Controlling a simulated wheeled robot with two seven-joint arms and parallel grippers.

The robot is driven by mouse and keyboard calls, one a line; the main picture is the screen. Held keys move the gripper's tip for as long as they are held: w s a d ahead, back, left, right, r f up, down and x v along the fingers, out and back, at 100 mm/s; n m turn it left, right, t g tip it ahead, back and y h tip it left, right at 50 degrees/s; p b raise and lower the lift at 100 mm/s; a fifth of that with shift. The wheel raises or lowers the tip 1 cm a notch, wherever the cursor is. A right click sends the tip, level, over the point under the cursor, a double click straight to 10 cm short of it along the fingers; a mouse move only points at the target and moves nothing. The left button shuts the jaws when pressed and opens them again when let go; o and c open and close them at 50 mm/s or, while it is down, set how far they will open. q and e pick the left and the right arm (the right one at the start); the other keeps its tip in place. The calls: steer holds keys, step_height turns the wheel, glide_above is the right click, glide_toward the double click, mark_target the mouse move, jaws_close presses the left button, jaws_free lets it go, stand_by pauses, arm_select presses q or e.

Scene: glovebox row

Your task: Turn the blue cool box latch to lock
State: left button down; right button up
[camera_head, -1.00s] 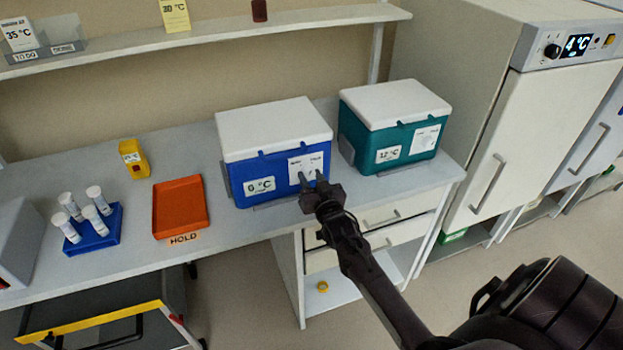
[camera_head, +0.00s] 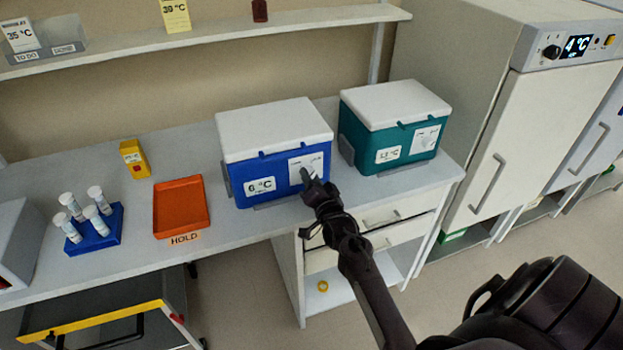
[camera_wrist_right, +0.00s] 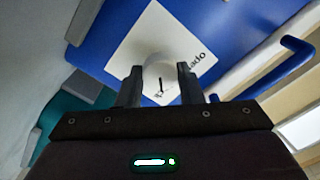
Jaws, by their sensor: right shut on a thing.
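The blue cool box (camera_head: 240,168) with a white lid stands on the bench, its front showing a "6 °C" label and a white latch plate (camera_head: 299,165). My right gripper (camera_head: 308,178) is at that plate. In the right wrist view, the fingers of my right gripper (camera_wrist_right: 160,88) are on either side of a pale round latch knob (camera_wrist_right: 160,72) with a dark mark, shut on it. The white plate (camera_wrist_right: 195,42) around it bears printed text, partly hidden by the knob and fingers. My left gripper is not in view.
A teal cool box (camera_head: 370,145) stands close to the right of the blue one. An orange tray (camera_head: 181,207), a blue tube rack (camera_head: 100,238) and a yellow device (camera_head: 134,158) are to the left. Drawers (camera_head: 390,212) are below the bench.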

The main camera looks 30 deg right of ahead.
stand_by(0.4)
steer(key=o, duration=1)
steer(key=shift+s+a+f, duration=0.15)
steer(key=shift+s, duration=0.45)
steer(key=b+v, duration=0.1)
steer(key=v, duration=0.5)
steer(key=shift+s+b, duration=0.35)
steer(key=shift+b, duration=0.05)
